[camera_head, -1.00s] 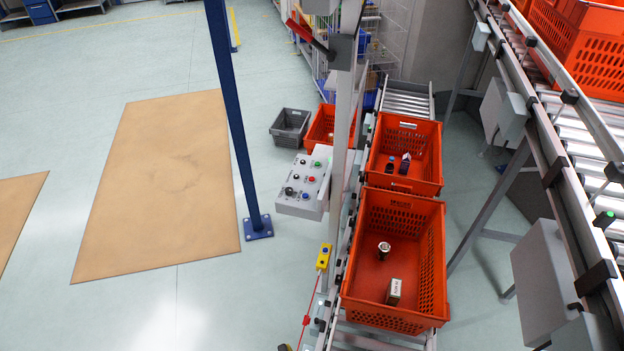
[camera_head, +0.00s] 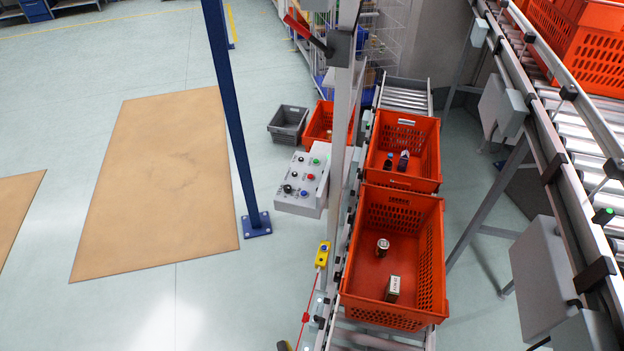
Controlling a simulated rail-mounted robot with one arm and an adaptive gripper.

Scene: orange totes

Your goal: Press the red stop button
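A red button (camera_head: 311,177) sits on the sloped top of a grey control box (camera_head: 296,204). The box also carries a green button (camera_head: 316,161), a blue button (camera_head: 304,194) and several black knobs. The box is beside a grey upright post (camera_head: 338,150), left of the conveyor. The red button is small in the picture, and nothing covers it. My gripper is not in view.
Orange totes (camera_head: 356,225) with small items stand on the roller conveyor right of the box. A blue post (camera_head: 232,130) rises left of the box. A yellow switch box (camera_head: 323,254) hangs below. The floor to the left is open around a brown mat (camera_head: 160,180).

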